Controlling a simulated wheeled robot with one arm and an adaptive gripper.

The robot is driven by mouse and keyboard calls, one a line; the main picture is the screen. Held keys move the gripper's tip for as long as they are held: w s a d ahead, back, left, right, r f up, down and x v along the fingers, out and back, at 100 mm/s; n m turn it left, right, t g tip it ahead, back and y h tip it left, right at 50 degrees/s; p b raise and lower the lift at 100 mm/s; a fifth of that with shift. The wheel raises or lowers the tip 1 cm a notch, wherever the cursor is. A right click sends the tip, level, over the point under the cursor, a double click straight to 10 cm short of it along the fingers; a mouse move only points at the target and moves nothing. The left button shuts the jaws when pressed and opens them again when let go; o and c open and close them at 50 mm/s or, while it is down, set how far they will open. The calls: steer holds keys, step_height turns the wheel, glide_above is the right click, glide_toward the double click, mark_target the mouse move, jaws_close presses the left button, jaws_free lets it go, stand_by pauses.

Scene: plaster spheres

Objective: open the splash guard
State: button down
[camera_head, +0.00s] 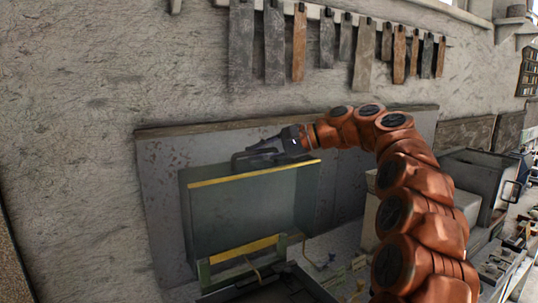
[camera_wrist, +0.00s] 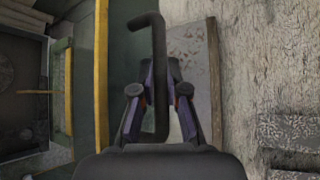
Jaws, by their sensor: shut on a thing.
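The splash guard (camera_head: 240,212) is a grey-green boxy cover with a yellow strip along its top edge, standing against a grey back panel. A dark bar handle (camera_head: 238,157) sits at its top; the bar runs upright through the wrist view (camera_wrist: 159,38). My gripper (camera_head: 268,147) reaches in from the right and is shut on the handle. In the wrist view my two fingers (camera_wrist: 159,78) close around the bar, partly hiding it, with the guard's yellow strip (camera_wrist: 101,75) to the left.
A lower yellow bar (camera_head: 243,250) lies below the guard's front, with a dark tray-like part (camera_head: 275,288) in front. Grey boxes (camera_head: 480,180) and a cluttered bench stand at the right. Metal strips hang from a wall rail (camera_head: 330,14) above. The wall at left is bare.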

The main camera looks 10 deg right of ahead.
mark_target(286, 167)
steer(key=shift+w+a, duration=0.2)
steer(key=shift+w, duration=0.3)
steer(key=c, duration=1.2)
jaws_free()
steer(key=shift+d+r, duration=0.1)
steer(key=v, duration=0.8)
steer(key=shift+w, duration=0.1)
steer(key=shift+v, duration=1.95)
steer(key=shift+r, duration=0.2)
